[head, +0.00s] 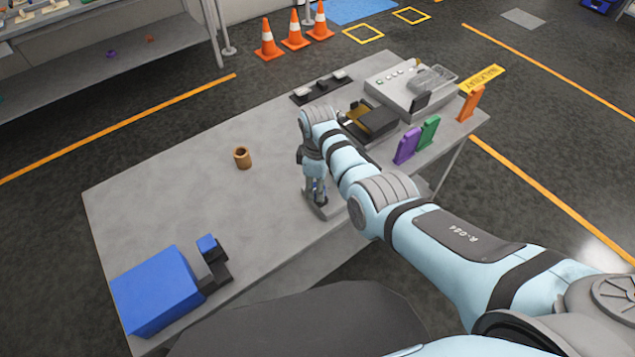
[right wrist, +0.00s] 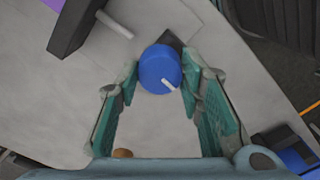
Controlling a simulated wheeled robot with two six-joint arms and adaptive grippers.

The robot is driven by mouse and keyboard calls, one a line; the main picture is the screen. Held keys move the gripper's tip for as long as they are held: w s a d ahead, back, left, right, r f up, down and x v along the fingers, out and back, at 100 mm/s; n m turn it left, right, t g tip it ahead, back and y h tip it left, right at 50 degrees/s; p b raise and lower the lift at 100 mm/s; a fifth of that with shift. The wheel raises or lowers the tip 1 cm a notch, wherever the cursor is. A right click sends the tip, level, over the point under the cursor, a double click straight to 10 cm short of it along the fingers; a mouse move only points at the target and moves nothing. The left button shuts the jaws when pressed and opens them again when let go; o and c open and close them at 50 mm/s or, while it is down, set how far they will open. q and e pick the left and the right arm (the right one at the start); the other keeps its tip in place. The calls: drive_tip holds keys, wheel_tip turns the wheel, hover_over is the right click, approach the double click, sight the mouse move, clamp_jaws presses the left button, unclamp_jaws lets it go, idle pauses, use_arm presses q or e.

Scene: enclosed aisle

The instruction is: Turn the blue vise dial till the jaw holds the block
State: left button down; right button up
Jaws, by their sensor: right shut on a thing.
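A dark part shows just behind the dial. A dark jaw-like body (head: 378,121) with a tan block (head: 357,112) against it lies beyond my right arm. Whether the jaw touches the block is unclear. My left gripper is not in view.
The grey table (head: 190,185) has free room at left. A brown cup (head: 242,158) stands mid-table and a blue box (head: 157,290) at the near left corner. Purple (head: 407,147), green (head: 429,132) and orange (head: 471,103) stands line the right edge.

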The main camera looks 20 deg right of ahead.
drive_tip(key=m+p, duration=0.1)
drive_tip(key=m, duration=0.2)
drive_tip(key=shift+m, duration=0.3)
drive_tip(key=m, duration=0.5)
idle(0.4)
drive_tip(key=o, duration=1.2)
wheel_tip(320, 180, up, 12)
drive_tip(key=shift+r, duration=0.1)
